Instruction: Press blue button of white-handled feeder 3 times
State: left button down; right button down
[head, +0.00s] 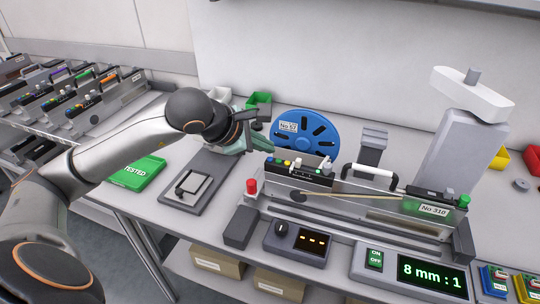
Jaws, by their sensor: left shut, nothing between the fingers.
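The feeder with the white handle (367,170) stands on the bench right of centre, with a label reading No 310. A dark panel (312,179) at its left end carries a row of small coloured buttons; the blue one is too small to place surely. My left arm reaches in from the left, and my left gripper (265,146) is shut and empty, with pale green fingers. Its tips are close to the left end of the button row, seemingly above and behind it; I cannot tell whether they touch. My right gripper is out of view.
A blue reel (305,123) stands behind the feeder. A red knob (251,187) stands at the fixture's left. A display (433,275) reading 8 mm : 1 is in front. A green TESTED mat (138,173) lies left. More feeders (85,92) fill a trolley at far left.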

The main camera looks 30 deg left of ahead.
aim_at(266, 162)
pick_arm(q)
jog(key=shift+r, duration=0.1)
